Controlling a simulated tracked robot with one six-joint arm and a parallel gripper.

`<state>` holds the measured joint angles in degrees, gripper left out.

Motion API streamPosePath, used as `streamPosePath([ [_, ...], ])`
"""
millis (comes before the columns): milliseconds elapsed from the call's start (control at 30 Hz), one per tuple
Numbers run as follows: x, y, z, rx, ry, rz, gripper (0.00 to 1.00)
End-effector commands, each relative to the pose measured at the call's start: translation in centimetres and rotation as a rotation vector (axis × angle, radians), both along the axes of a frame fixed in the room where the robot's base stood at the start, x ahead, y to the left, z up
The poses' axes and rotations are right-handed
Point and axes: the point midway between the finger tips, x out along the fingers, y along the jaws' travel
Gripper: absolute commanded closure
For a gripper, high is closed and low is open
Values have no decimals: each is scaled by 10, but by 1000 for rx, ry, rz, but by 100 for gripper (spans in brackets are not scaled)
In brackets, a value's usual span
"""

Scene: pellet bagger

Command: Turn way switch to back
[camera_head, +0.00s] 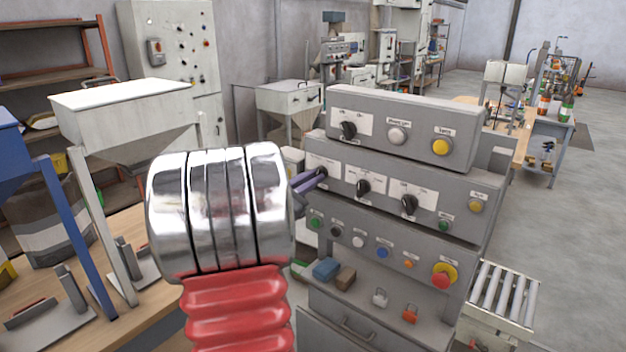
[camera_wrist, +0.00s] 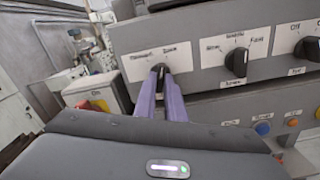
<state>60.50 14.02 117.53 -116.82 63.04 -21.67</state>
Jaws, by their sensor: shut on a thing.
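The way switch (camera_wrist: 159,71) is a black knob under a white label plate. The plate in the wrist view seems to read "Through" on the left and "Back" on the right. My gripper (camera_wrist: 166,85) has its two purple fingers shut on this knob. In the head view my gripper (camera_head: 316,175) reaches the left end of the panel's middle row, and its fingers hide most of the knob. Which mark the knob points at cannot be told, as the fingers cover much of it.
A similar black knob (camera_wrist: 237,62) stands just right of the way switch. Above is another knob (camera_head: 348,130) and a yellow button (camera_head: 442,146). Below are several coloured buttons and a red emergency stop (camera_head: 442,276). A roller conveyor (camera_head: 503,290) lies at the right.

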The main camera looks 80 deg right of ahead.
Motion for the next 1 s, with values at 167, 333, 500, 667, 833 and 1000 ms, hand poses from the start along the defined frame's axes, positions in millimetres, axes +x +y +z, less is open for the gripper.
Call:
streamPosePath([
  [167,-2,1,-1,-41,-97,-6,100],
  [333,-3,1,-1,-64,-151,-7,100],
  [500,-4,1,-1,-73,-170,-9,100],
  [667,-4,1,-1,-74,-173,-10,100],
  [833,-4,1,-1,-73,-172,-10,100],
  [1000,-4,1,-1,-73,-172,-10,78],
])
